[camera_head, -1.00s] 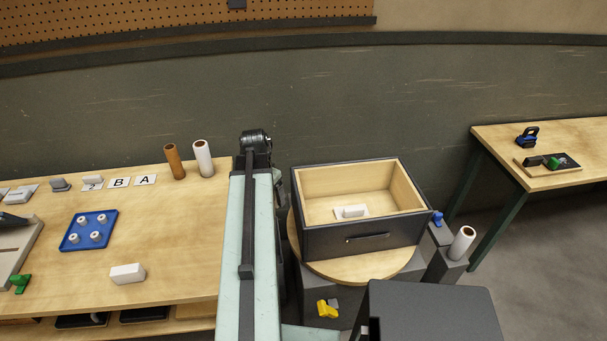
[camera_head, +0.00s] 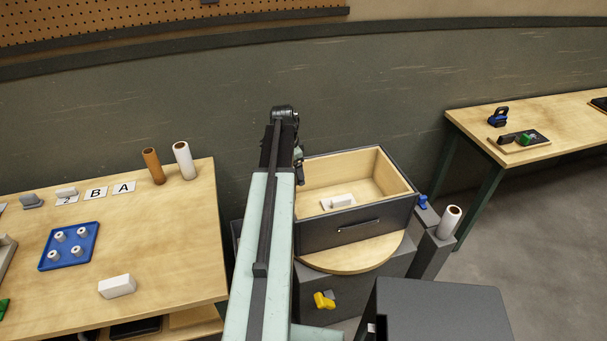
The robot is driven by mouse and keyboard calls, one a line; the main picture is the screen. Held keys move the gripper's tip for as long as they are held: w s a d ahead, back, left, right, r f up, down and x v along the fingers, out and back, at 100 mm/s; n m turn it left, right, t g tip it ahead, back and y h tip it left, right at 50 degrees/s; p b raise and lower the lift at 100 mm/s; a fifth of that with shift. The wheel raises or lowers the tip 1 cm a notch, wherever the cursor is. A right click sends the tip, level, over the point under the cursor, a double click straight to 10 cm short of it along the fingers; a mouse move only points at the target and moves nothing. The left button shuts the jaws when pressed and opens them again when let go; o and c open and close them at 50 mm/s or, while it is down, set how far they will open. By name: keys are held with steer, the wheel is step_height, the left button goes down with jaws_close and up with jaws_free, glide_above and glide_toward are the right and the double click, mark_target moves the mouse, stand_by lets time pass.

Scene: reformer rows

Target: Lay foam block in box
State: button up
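The box (camera_head: 352,229) is an open-topped dark box with a light wood inside and a handle on its front. It stands on a round wooden top right of my arm. A small white block (camera_head: 341,200) lies inside it on a pale card-like patch. Another white block (camera_head: 117,286) lies on the left table. I cannot tell which of the two is the foam block. My gripper (camera_head: 299,172) hangs from the arm's far end at the box's left edge, seen small and partly hidden by the arm. Its fingers are not clear.
The left table (camera_head: 180,250) holds a blue tray (camera_head: 68,247) with white pieces, lettered cards, and a brown (camera_head: 153,167) and a white roll (camera_head: 185,161). A white-topped roll (camera_head: 449,221) stands right of the box. Another table (camera_head: 560,130) is at the right, with open floor before it.

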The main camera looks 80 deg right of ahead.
steer(key=s+d, duration=0.1)
steer(key=s+m, duration=0.1)
steer(key=s+d+m, duration=0.1)
steer(key=shift+s+d+f, duration=0.2)
steer(key=shift+d+f, duration=0.05)
steer(key=shift+d, duration=0.05)
steer(key=shift+f, duration=0.1)
